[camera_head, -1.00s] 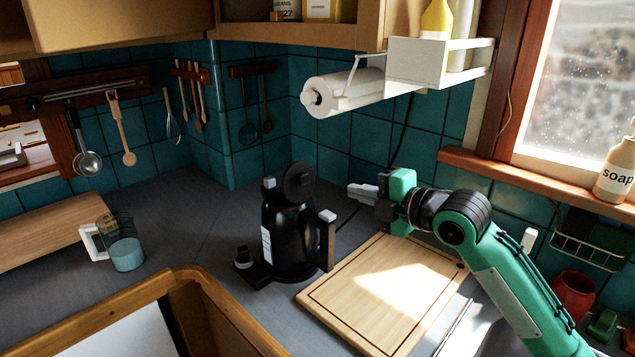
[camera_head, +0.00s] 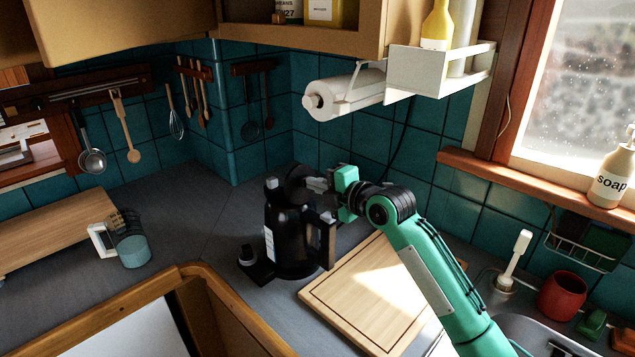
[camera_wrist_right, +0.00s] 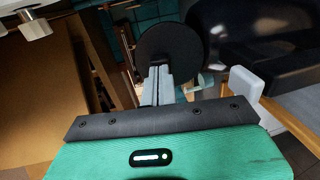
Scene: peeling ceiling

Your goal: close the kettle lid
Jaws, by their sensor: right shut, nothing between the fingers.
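The black kettle (camera_head: 287,240) stands upright on the counter at the left of the cutting board, its handle to the right. Its round dark lid (camera_head: 297,178) is raised above the kettle's top, partly hidden by my right gripper. My right gripper (camera_head: 312,181) is shut and empty, with its fingertips at the lid's right side. In the right wrist view the lid (camera_wrist_right: 171,50) is a dark disc just beyond the shut fingers (camera_wrist_right: 159,78). They overlap its lower edge; I cannot tell whether they touch it. My left gripper is not in view.
A wooden cutting board (camera_head: 375,295) lies right of the kettle. A measuring cup (camera_head: 130,245) stands at the left. The counter between the cup and kettle is clear.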

